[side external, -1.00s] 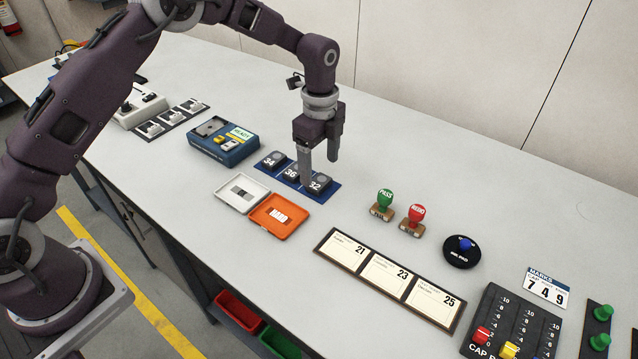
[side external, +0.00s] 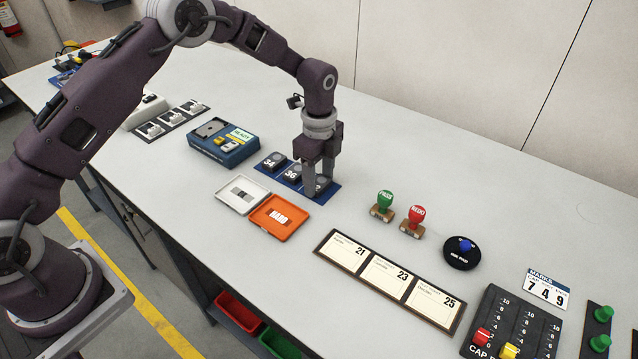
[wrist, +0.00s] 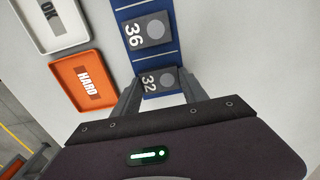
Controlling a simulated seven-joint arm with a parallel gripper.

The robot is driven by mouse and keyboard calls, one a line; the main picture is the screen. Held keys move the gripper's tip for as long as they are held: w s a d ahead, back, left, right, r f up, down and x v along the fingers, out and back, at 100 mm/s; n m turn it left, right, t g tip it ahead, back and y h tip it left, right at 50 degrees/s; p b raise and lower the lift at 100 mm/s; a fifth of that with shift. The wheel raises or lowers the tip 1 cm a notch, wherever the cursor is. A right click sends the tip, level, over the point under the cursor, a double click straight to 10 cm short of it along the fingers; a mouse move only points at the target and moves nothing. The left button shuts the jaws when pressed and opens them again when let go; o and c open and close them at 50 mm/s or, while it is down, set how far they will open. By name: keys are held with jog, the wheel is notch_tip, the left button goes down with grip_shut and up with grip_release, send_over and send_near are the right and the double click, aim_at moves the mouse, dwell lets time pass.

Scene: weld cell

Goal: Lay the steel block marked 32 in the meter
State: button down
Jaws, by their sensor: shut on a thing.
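The steel block marked 32 (wrist: 151,82) sits on the blue strip (wrist: 122,13), at its right end in the side view. My gripper (side external: 319,192) is down over it and shut on it, one finger on each side; it also shows in the wrist view (wrist: 160,96). In the side view my fingers hide most of the block. Blocks marked 36 (side external: 293,173) and 34 (side external: 272,161) sit beside it on the strip. The blue meter (side external: 224,142), with a READY display and a grey recess on top, stands left of the strip.
A white tray (side external: 225,201) and an orange tray marked HARD (side external: 265,226) lie in front of the strip. Green (side external: 384,200) and red (side external: 416,217) stamps stand to the right, with a card rack (side external: 338,262) nearer. The table behind the strip is clear.

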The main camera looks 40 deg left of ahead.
notch_tip(320, 180, up, 10)
send_over(210, 128)
jog(key=shift+w+d+f, duration=0.1)
jog(key=shift+d+f, duration=0.35)
jog(key=shift+f, duration=0.1)
jog(key=shift+a, duration=0.35)
jog(key=shift+s+a+f, duration=0.1)
jog(key=shift+s+f, duration=0.1)
jog(key=shift+f, duration=2.1)
jog(key=shift+f, duration=0.1)
jog(key=c, duration=0.5)
grip_release()
